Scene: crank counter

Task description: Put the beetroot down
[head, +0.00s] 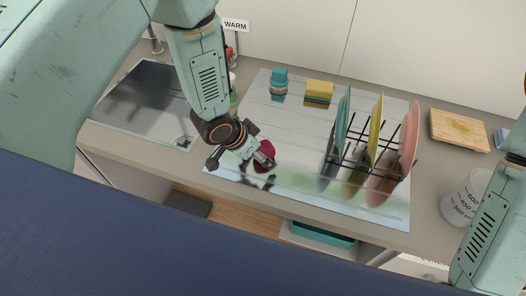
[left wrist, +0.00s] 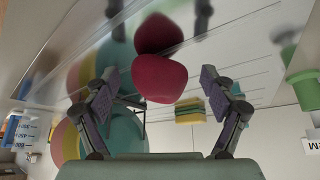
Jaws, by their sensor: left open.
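The dark red beetroot (head: 263,161) is on the shiny metal drainboard (head: 215,168), near its front left part. In the left wrist view the beetroot (left wrist: 160,79) meets its own reflection, so it appears to rest on the metal. My left gripper (head: 257,153) is low over the drainboard at the beetroot and partly hides it. In the left wrist view the left gripper (left wrist: 158,88) is open, with a finger on each side of the beetroot and gaps between. My right gripper is out of view; only its arm shows at the right.
A black rack (head: 345,160) with teal, yellow and pink plates stands right of the beetroot. A sponge (head: 319,91) and a teal-topped item (head: 279,77) are behind. A dark panel (head: 150,98) lies left, a wooden board (head: 459,130) and measuring jug (head: 462,200) right.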

